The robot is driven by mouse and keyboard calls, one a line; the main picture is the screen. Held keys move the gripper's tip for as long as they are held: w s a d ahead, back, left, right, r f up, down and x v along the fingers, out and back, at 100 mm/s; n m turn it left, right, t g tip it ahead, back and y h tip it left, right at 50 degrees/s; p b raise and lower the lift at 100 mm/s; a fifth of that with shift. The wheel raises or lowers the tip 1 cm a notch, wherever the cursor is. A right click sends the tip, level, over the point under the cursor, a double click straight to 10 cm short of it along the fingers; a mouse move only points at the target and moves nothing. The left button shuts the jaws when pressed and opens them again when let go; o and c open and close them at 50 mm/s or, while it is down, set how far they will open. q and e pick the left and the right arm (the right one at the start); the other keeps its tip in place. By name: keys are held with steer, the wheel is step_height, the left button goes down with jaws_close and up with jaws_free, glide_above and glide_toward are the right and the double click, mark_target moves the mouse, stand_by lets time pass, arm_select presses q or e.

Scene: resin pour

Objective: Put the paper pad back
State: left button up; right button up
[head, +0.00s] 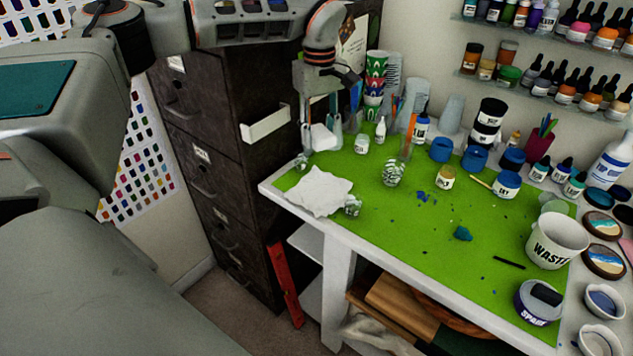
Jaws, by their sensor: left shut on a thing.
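My left gripper (321,128) reaches in from the top left and points down over the far left corner of the green-topped table (400,240). It is shut on a small white block, which looks like the paper pad (322,138). I cannot tell whether the pad touches the table. A rumpled white sheet (318,191) lies flat on the near left corner, in front of the gripper. My right gripper is not in view.
A dark filing cabinet (215,150) with a white holder (265,124) on its side stands left of the table. Cups (376,75), jars (445,176) and bottles (420,125) crowd the back. A WASTE bucket (556,242) stands at right. The table's front middle is mostly clear.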

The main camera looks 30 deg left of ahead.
arm_select(q)
glide_above(319, 189)
step_height(319, 189, down, 10)
steer(key=shift+f, duration=0.2)
steer(key=shift+f+p, duration=0.35)
steer(key=shift+f, duration=1.95)
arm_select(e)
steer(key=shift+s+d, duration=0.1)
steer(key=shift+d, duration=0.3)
arm_select(q)
steer(key=shift+f, duration=0.15)
steer(key=o, duration=1.2)
steer(key=shift+c, duration=0.2)
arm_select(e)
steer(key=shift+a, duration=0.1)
